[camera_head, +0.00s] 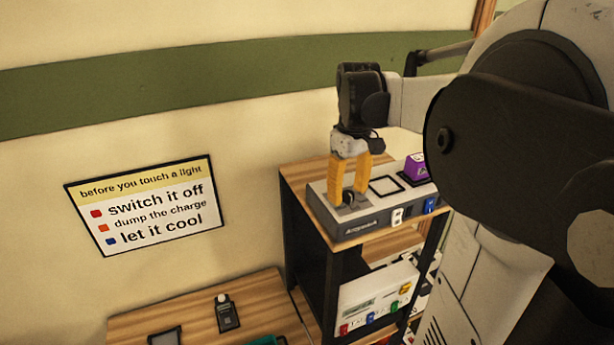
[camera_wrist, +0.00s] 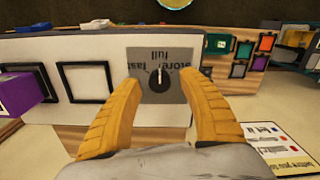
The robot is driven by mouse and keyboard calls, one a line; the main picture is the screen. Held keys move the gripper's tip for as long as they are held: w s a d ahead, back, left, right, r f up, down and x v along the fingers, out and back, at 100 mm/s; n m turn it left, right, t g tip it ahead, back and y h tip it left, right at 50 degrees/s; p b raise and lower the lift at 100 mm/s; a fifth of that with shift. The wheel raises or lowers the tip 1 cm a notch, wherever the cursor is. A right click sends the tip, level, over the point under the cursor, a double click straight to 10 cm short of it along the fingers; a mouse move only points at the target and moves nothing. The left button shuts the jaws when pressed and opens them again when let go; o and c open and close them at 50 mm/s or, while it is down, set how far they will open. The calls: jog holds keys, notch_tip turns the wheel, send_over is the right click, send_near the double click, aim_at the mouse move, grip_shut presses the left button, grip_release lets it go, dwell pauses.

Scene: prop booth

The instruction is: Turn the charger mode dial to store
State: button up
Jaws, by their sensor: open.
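The charger (camera_head: 378,221) is a grey box on top of a wooden shelf unit. Its mode dial (camera_wrist: 160,80) is a round black knob on a grey label plate (camera_wrist: 174,56), with words including "full" and "store" turned over in the wrist view. The dial's pale mark points up in that view, roughly toward "full". My gripper (camera_head: 349,196) points down over the dial in the head view. In the wrist view my gripper (camera_wrist: 160,82) is open, with one yellow finger on each side of the dial. Whether the fingers touch the charger's top is unclear.
A purple block (camera_head: 416,167) sits on the charger beside an empty black square frame (camera_head: 384,186). A white device (camera_head: 372,300) stands on the shelf below. A wall sign (camera_head: 150,207) hangs left, above a wooden table (camera_head: 260,300) with a small dark meter (camera_head: 228,316).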

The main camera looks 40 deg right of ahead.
jog(key=shift+s+f, duration=0.15)
jog(key=shift+f, duration=0.1)
grip_shut()
jog(key=shift+m, duration=0.3)
jog(key=m+b, duration=0.2)
jog(key=m, duration=0.3)
jog(key=shift+b, duration=0.35)
jog(key=m+b, duration=0.1)
jog(key=m, duration=0.5)
jog(key=shift+b, duration=0.3)
